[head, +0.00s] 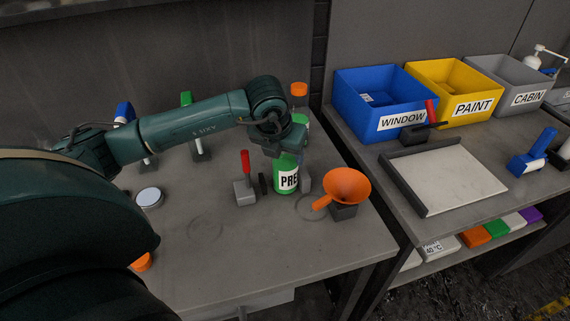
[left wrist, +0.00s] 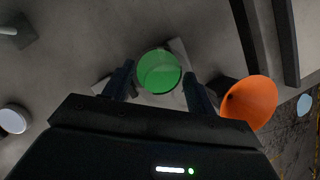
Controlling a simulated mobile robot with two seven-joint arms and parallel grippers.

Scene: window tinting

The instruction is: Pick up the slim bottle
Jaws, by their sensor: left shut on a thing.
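A green bottle (head: 287,179) with a white label reading "PRE" stands upright on the grey workbench in the head view. Its round green top (left wrist: 159,71) shows between the fingers in the left wrist view. My left gripper (head: 284,181) comes down over it from above, with one finger on each side, shut on the bottle. The fingers also show in the left wrist view (left wrist: 160,88). The bottle's upper part is partly hidden by the gripper in the head view. My right gripper is not in view.
An orange funnel (head: 346,186) stands close right of the bottle, and a red-handled tool (head: 245,166) in a grey block close left. Behind the gripper is an orange-capped bottle (head: 299,90). The bench front is mostly clear. Blue, yellow and grey bins stand on the right bench.

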